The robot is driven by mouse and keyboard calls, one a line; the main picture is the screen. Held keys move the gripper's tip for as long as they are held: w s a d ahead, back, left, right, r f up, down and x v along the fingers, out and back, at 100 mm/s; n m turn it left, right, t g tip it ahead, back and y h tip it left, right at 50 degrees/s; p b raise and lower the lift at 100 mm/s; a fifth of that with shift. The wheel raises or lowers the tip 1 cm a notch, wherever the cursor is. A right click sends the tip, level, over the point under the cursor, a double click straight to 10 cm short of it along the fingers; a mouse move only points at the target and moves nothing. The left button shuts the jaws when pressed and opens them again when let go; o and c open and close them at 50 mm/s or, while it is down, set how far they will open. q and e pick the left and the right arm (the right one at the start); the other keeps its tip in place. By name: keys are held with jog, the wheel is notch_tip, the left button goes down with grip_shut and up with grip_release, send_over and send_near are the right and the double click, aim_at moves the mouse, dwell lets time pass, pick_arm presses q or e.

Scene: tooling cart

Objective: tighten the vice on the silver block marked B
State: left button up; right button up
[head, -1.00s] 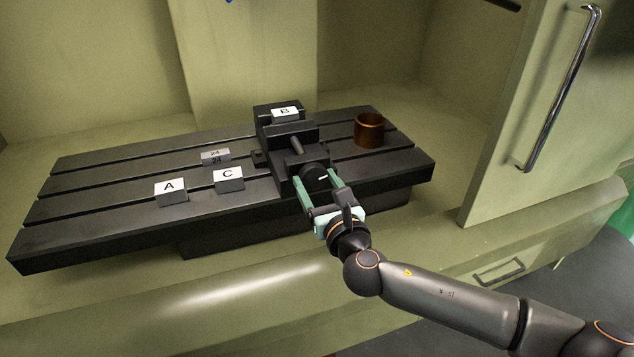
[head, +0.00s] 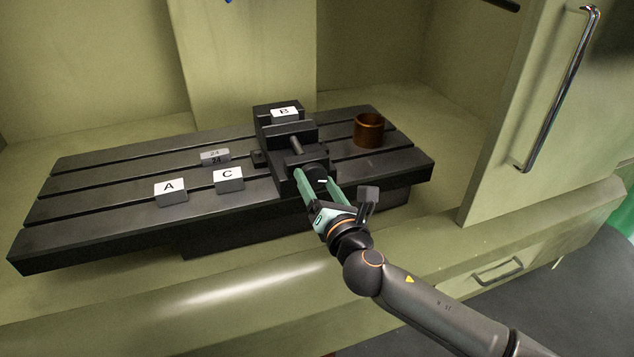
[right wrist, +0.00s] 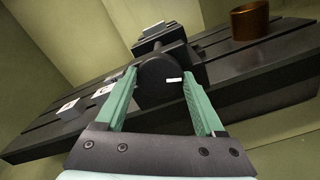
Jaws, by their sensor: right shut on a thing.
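The silver block marked B (head: 284,113) sits between the jaws of the black vice (head: 277,133), letter up. It also shows in the right wrist view (right wrist: 154,28). The vice's round black knob (right wrist: 158,84) faces front and has a white mark on its face. My right gripper (head: 318,181) is shut on this knob, one green finger on each side. In the right wrist view the fingers flank the knob. Any small gap at block B is too small to tell. My left gripper is not in view.
Blocks A (head: 170,191) and C (head: 228,180) and a grey block marked 24 (head: 215,157) lie on the slotted table (head: 110,205), left of the vice. A cabinet door (head: 535,100) with a long handle is at the right.

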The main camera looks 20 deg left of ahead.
jog(key=shift+f, duration=0.1)
jog(key=o, duration=1.4)
jog(key=shift+c, duration=0.2)
jog(key=shift+s+d, duration=0.1)
jog(key=shift+s, duration=0.05)
jog(key=v, duration=1.2)
jog(key=shift+p, duration=0.45)
